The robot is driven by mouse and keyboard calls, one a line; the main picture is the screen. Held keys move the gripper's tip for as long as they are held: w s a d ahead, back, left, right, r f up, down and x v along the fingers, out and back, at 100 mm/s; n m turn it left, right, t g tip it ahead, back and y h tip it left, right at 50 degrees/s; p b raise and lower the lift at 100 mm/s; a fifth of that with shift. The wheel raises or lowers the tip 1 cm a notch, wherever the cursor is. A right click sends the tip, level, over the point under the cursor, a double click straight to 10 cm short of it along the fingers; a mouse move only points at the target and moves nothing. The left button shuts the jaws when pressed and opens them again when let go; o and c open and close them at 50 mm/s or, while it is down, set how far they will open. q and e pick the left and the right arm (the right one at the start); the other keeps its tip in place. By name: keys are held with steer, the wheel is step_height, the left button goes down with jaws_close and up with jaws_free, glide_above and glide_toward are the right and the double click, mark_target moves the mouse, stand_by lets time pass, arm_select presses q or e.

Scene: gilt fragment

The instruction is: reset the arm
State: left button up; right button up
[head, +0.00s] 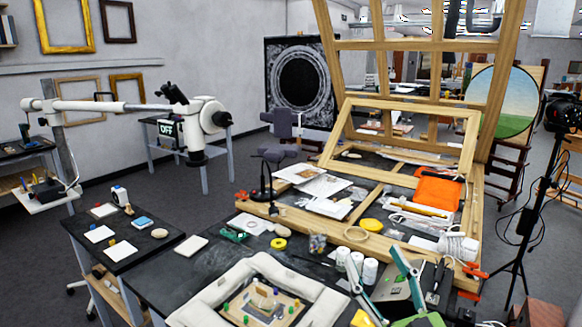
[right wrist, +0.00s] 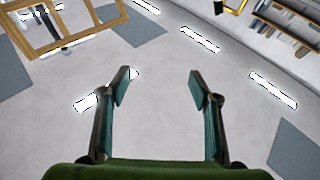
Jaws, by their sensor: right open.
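My right gripper (head: 376,262) rises from the bottom edge of the head view, over the front right part of the dark work table. Its two teal fingers point up and stand apart with nothing between them. The right wrist view shows the same gripper (right wrist: 160,84) open and empty, with a pale ceiling and bright light strips beyond it. My left gripper shows in neither view.
A dark work table (head: 165,282) carries a wooden easel frame (head: 472,150), a white padded frame (head: 190,312), white jars (head: 370,270) and an orange pouch (head: 437,192). A microscope (head: 205,115) on a boom stands left. A black tripod (head: 527,215) stands right.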

steer(key=s+d+f+m+g+h, duration=0.3)
steer(key=d+f+g+h, duration=0.15)
steer(key=f, duration=0.55)
steer(key=s+d+f+m+g+h, duration=0.25)
steer(key=d+f+g+h, duration=0.2)
steer(key=f, duration=0.55)
steer(key=s+a+f+n+g+y, duration=0.2)
steer(key=s+f+g, duration=0.4)
steer(key=s, duration=0.5)
steer(key=s+a+f+n+g+y, duration=0.1)
steer(key=s+a+f+g, duration=0.15)
steer(key=s+f, duration=0.7)
steer(key=s+f+g+b, duration=0.1)
steer(key=s+f+b, duration=0.15)
steer(key=f, duration=1.35)
steer(key=s+f+g+b, duration=0.1)
steer(key=f+b, duration=0.2)
steer(key=f, duration=1.3)
steer(key=s+d+f+b, duration=0.1)
steer(key=s+f+b, duration=0.1)
steer(key=s+f, duration=0.6)
steer(key=s+d+f+g+b, duration=0.1)
steer(key=s+d+f+b, duration=0.1)
steer(key=s+f, duration=0.7)
step_height(320, 180, down, 3)
steer(key=shift+d+f+n, duration=0.1)
steer(key=shift+d+n, duration=0.15)
steer(key=shift+n, duration=0.2)
